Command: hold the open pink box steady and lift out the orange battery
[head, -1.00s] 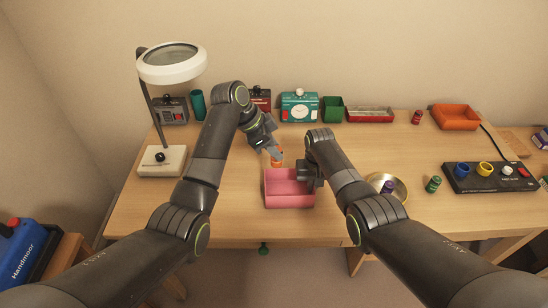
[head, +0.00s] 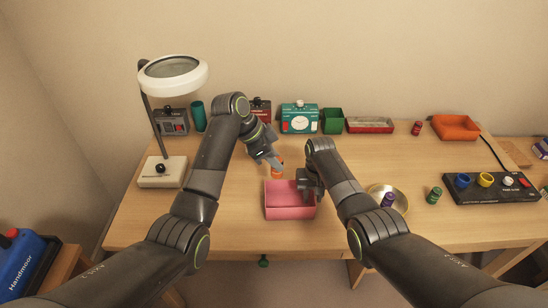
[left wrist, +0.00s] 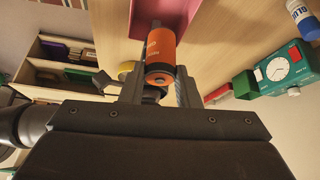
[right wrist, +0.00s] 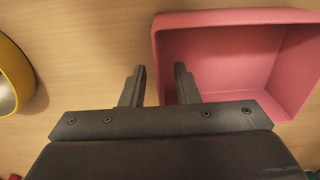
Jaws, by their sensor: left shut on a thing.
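The open pink box (head: 290,212) stands near the front edge of the desk, and its visible inside is empty. My left gripper (head: 275,165) is shut on the orange battery (head: 277,173) just behind the box's back wall. The battery also shows between the fingers in the left wrist view (left wrist: 160,52). My right gripper (head: 310,194) is at the box's right side. In the right wrist view its fingers (right wrist: 160,70) are apart, one on each side of a wall of the pink box (right wrist: 225,60), with a gap visible.
A brass dish (head: 401,206) with a purple battery (head: 387,200) lies right of my right gripper, with a green battery (head: 434,195) beyond. A black holder (head: 490,188) is farther right. A magnifier lamp (head: 160,172) stands left. Bins and devices line the back.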

